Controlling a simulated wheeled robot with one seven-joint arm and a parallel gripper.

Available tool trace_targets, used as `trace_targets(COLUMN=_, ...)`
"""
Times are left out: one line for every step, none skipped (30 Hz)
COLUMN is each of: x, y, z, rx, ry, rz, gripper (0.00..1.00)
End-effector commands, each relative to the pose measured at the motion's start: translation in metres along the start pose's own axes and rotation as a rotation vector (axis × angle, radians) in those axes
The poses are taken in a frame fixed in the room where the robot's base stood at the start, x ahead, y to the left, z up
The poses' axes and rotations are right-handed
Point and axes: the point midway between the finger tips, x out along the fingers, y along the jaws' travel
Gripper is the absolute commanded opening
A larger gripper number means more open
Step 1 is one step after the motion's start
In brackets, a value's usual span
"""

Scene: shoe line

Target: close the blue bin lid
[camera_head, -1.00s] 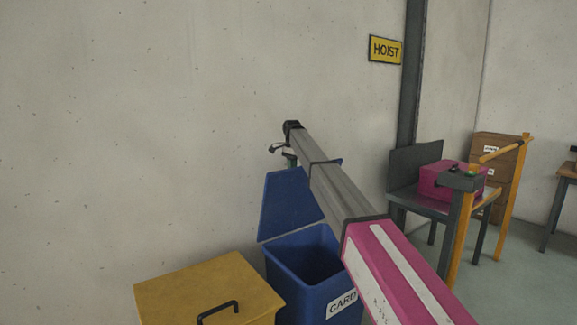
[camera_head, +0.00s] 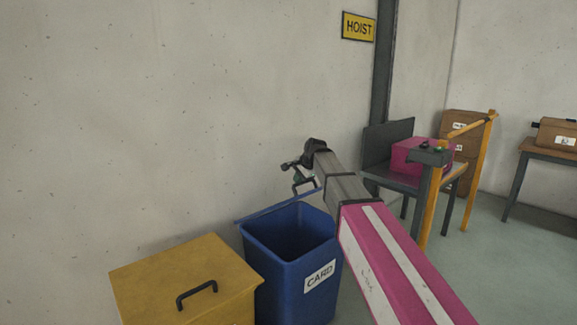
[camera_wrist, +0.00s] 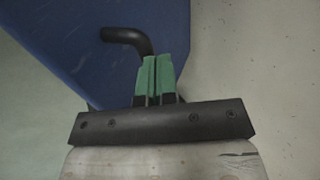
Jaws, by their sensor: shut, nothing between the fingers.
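The blue bin (camera_head: 292,285), labelled CARD, stands on the floor with its dark opening in plain view. Its blue lid (camera_head: 272,211) shows almost edge-on as a thin strip along the bin's far rim; its exact angle is unclear. In the wrist view the lid (camera_wrist: 110,65) is a broad blue panel with a black bent handle (camera_wrist: 125,37). My gripper (camera_head: 300,182) is above the lid strip at the bin's far side. Its green fingertips (camera_wrist: 156,58) are together, empty, beside the handle's bent end; whether they touch handle or lid is unclear.
A yellow bin (camera_head: 185,280) with a black handle stands close at the left of the blue bin. A pale wall (camera_head: 150,120) is just behind. At right are a grey stand with a pink box (camera_head: 408,155), a yellow-railed post and a table (camera_head: 550,152).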

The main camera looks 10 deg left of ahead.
Motion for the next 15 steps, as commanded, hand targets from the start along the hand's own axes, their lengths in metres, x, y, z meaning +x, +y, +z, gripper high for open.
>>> trace_targets(x=0.002, y=0.021, z=0.003, rx=0.003, ry=0.0, rz=-0.032, gripper=0.0)
trace_targets(x=0.004, y=0.028, z=0.003, rx=0.004, ry=-0.001, rz=-0.054, gripper=0.0)
trace_targets(x=0.006, y=0.037, z=0.003, rx=0.003, ry=0.0, rz=-0.082, gripper=0.0)
trace_targets(x=0.009, y=0.045, z=0.003, rx=0.004, ry=0.0, rz=-0.103, gripper=0.0)
trace_targets(x=0.011, y=0.052, z=0.003, rx=0.004, ry=0.0, rz=-0.123, gripper=0.0)
trace_targets(x=0.014, y=0.061, z=0.003, rx=0.004, ry=0.0, rz=-0.151, gripper=0.0)
trace_targets(x=0.017, y=0.068, z=0.003, rx=0.005, ry=0.0, rz=-0.17, gripper=0.0)
trace_targets(x=0.02, y=0.074, z=0.003, rx=0.004, ry=0.0, rz=-0.191, gripper=0.0)
trace_targets(x=0.024, y=0.083, z=0.003, rx=0.005, ry=0.001, rz=-0.219, gripper=0.0)
trace_targets(x=0.028, y=0.088, z=0.002, rx=0.003, ry=0.0, rz=-0.212, gripper=0.0)
trace_targets(x=0.031, y=0.094, z=0.002, rx=0.003, ry=0.0, rz=-0.21, gripper=0.0)
trace_targets(x=0.035, y=0.102, z=0.001, rx=0.002, ry=0.0, rz=-0.21, gripper=0.0)
trace_targets(x=0.039, y=0.108, z=0.001, rx=0.003, ry=0.0, rz=-0.21, gripper=0.0)
trace_targets(x=0.043, y=0.115, z=0.002, rx=0.003, ry=0.0, rz=-0.209, gripper=0.0)
trace_targets(x=0.047, y=0.122, z=0.002, rx=0.002, ry=0.0, rz=-0.209, gripper=0.0)
